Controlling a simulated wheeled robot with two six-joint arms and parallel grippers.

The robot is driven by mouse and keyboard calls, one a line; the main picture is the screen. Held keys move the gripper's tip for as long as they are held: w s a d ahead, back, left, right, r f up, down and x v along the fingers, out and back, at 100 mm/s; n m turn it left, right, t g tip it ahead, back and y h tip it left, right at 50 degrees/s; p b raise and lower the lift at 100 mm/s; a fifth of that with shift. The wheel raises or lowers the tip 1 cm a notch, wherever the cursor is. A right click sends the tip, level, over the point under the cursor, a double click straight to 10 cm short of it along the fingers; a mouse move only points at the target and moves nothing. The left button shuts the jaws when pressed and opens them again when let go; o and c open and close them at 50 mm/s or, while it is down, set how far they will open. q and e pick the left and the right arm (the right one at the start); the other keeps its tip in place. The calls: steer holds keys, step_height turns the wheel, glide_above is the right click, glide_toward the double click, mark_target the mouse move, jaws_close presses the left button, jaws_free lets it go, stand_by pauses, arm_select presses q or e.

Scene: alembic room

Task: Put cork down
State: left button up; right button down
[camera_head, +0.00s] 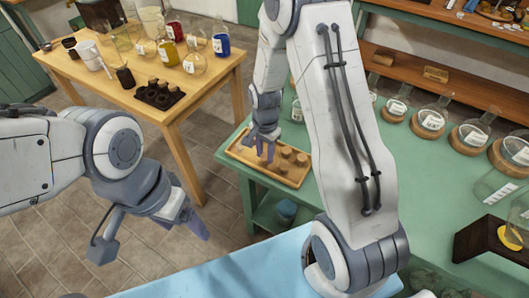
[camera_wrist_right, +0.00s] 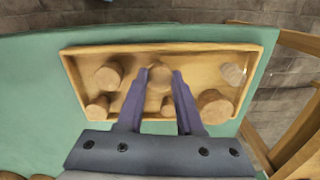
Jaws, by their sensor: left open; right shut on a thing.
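My right gripper (camera_head: 265,158) is low over the shallow wooden tray (camera_head: 250,170) on the green table. In the right wrist view its purple fingers (camera_wrist_right: 160,77) are shut on a round cork (camera_wrist_right: 159,80) above the tray's middle. I cannot tell whether this cork touches the tray floor. Several other corks stand in the tray, one at the left (camera_wrist_right: 108,75), one at the near left (camera_wrist_right: 97,106) and one at the right (camera_wrist_right: 214,106). A paler one (camera_wrist_right: 233,74) is near the right end. My left gripper (camera_head: 155,235) is open and empty, away from the tray.
Round flasks (camera_head: 431,121) on cork rings line the green table's right side. A light wooden table (camera_head: 215,88) at the back left holds glassware, coloured bottles and a dark cork holder (camera_head: 160,97). Tiled floor lies between the tables. A blue surface (camera_head: 230,272) is in front.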

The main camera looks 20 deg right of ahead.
mark_target(265, 156)
steer(key=shift+f, duration=0.2)
steer(key=c, duration=0.6)
jaws_free()
steer(key=shift+o, duration=0.2)
step_height(265, 156, up, 12)
steer(key=s+a+r+n, duration=0.5)
steer(key=s+a+n, duration=0.2)
steer(key=s+a, duration=0.15)
steer(key=s+a+r+n, duration=0.1)
steer(key=s+a+n, duration=0.2)
steer(key=s+n, duration=0.3)
steer(key=s+a+r+n+y, duration=0.1)
steer(key=s+a+n, duration=0.2)
steer(key=s+n, duration=0.3)
steer(key=s, duration=0.2)
steer(key=shift+s+r, duration=0.15)
steer(key=shift+s, duration=0.2)
